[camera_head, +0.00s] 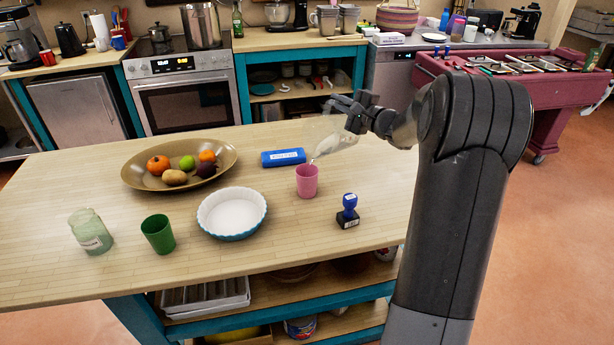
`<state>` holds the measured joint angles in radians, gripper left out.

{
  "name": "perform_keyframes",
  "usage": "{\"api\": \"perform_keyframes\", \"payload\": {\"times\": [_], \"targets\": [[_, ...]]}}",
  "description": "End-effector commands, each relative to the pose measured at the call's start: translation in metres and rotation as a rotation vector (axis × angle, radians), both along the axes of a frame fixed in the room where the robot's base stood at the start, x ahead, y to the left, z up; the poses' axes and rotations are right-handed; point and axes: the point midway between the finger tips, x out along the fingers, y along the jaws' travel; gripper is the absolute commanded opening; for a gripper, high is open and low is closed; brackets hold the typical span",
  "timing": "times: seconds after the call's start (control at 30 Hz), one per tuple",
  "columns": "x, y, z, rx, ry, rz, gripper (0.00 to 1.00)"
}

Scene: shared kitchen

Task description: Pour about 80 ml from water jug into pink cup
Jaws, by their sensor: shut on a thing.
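The water jug (335,144) is clear and see-through. My gripper (345,103) is shut on it and holds it above the wooden island. The jug is tilted with its mouth down and to the left, over the pink cup. The pink cup (307,183) stands upright on the island below the jug's mouth. A pale streak shows between the jug's mouth and the cup's rim; it looks like water. The level inside the cup cannot be seen.
On the island (215,282) stand a blue-white dish (232,213), a green cup (158,235), a glass jar (90,232), a fruit bowl (133,172), a blue case (283,158) and a blue stamp (348,211). The dish and stamp are near the pink cup.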

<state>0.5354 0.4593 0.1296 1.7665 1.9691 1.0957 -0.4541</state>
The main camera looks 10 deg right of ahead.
Motion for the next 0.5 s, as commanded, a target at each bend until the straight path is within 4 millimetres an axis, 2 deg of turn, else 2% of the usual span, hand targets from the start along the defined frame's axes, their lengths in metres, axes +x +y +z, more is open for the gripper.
{"api": "perform_keyframes", "payload": {"times": [0.17, 0.27, 0.4, 0.5], "targets": [[-0.001, 0.002, 0.001, -0.005, -0.004, 0.000, 0.00], [0.005, -0.010, -0.005, 0.034, 0.019, -0.002, 0.00], [0.022, -0.036, -0.040, 0.255, 0.152, 0.005, 0.00], [0.029, -0.047, -0.060, 0.385, 0.230, 0.011, 0.00]]}}
